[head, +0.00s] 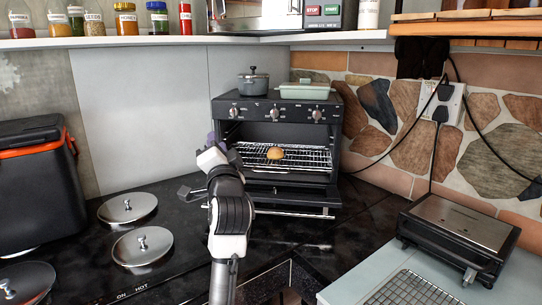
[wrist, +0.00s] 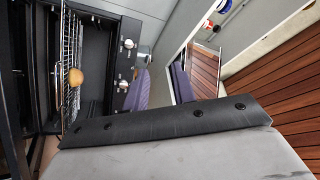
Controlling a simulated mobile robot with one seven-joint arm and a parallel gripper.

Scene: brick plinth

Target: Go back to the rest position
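My gripper (wrist: 160,86) shows two purple-grey fingers standing apart in the wrist view, with nothing between them. In the head view my wrist hides most of the gripper (head: 211,138), which is in front of the left side of the toaster oven. The black toaster oven (head: 262,110) stands at the back of the counter with its door (head: 295,196) folded down. A round brown bun (head: 275,153) lies on the oven's wire rack (head: 310,158), apart from my gripper. The bun (wrist: 76,77) and rack also show at the left of the wrist view.
A grey pot (head: 253,83) and a pale green dish (head: 305,90) stand on the oven. Lidded hobs (head: 142,246) and a black-and-orange box (head: 38,190) are at the left. A black grill (head: 458,238) is at the right. A jar shelf (head: 150,42) runs above.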

